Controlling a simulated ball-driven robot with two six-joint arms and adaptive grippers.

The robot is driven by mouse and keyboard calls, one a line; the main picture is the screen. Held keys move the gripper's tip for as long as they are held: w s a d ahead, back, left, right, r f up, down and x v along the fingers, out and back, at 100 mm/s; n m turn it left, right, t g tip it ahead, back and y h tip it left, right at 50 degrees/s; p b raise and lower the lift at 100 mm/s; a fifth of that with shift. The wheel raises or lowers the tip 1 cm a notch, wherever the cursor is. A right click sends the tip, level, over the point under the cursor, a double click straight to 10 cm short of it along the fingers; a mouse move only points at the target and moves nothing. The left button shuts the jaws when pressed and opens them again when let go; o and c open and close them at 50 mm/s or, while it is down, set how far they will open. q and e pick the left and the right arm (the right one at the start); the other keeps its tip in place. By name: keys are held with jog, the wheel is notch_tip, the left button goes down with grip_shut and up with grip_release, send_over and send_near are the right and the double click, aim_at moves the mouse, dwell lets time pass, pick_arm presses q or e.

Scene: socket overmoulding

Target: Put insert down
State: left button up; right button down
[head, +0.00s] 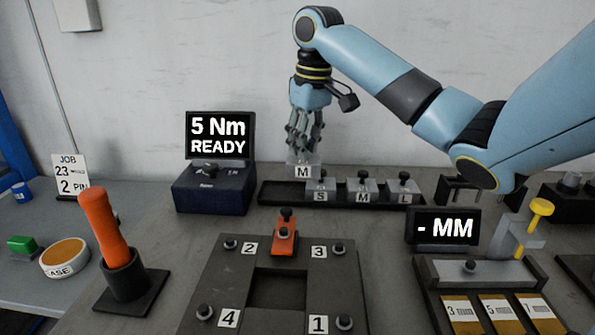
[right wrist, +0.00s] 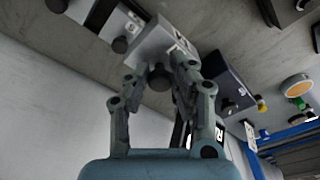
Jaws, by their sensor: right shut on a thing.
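My right gripper (head: 304,140) points down and is shut on a grey metal insert (head: 303,171) marked M. In the head view the insert appears at the left end of a long dark tray (head: 268,192); I cannot tell whether it touches anything below. In the right wrist view the fingers (right wrist: 160,82) close around the dark knob of the insert (right wrist: 158,42). The tray carries three knobbed blocks with labels S (head: 320,185), M (head: 362,185) and L (head: 404,184). My left gripper is not in view.
A torque box with a "5 Nm READY" screen (head: 220,136) stands left of the tray. In front are a dark numbered plate (head: 215,290) and an orange-handled tool (head: 103,225) in its holder. At right are a "- MM" display (head: 445,229) and a gauge fixture (head: 480,270).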

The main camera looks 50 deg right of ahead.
jog(key=w+f+b, duration=0.1)
jog(key=w+f, duration=0.2)
jog(key=f, duration=0.1)
jog(key=w+f, duration=0.4)
jog(key=shift+w+d+f+b, duration=0.1)
jog(key=shift+w+f+b, duration=0.2)
jog(key=shift+b, duration=0.1)
jog(key=c, duration=1.1)
grip_release()
jog(key=shift+c, duration=0.2)
notch_tip(320, 180, up, 12)
jog(key=s+p, duration=0.1)
jog(key=shift+s+p, duration=0.25)
jog(key=shift+p, duration=0.05)
